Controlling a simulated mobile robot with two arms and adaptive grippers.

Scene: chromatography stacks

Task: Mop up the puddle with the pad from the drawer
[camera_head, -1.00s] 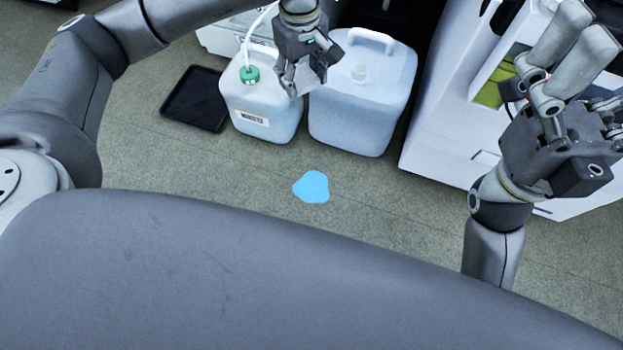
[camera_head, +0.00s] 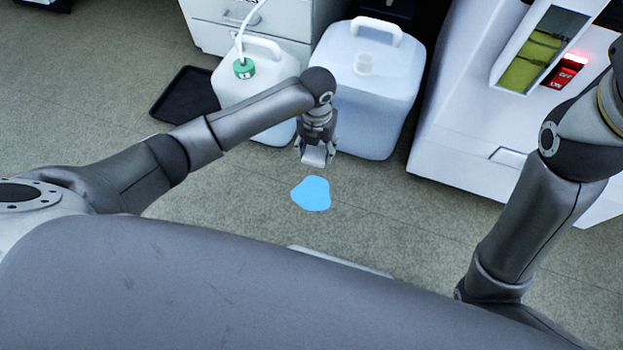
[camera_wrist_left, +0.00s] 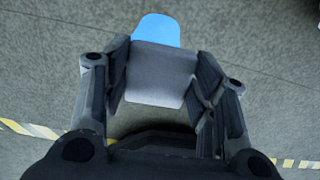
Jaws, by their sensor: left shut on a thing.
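The puddle (camera_head: 311,194) is a bright blue patch on the floor in the middle of the head view. It also shows beyond the fingers in the left wrist view (camera_wrist_left: 157,29). My left gripper (camera_head: 317,157) points down just behind the puddle and is shut on the pad (camera_head: 314,154), a pale grey flat piece. In the left wrist view the pad (camera_wrist_left: 158,76) sits between both fingers and hides part of the puddle. I cannot tell whether the pad touches the floor. My right arm is at the right edge; its gripper is out of view.
A white jug with a green cap (camera_head: 243,69) and a larger white canister (camera_head: 368,90) stand behind the left gripper. A black tray (camera_head: 186,96) lies left of them. A drawer unit (camera_head: 284,18) is at the back, a white machine (camera_head: 465,125) at right. Floor around the puddle is clear.

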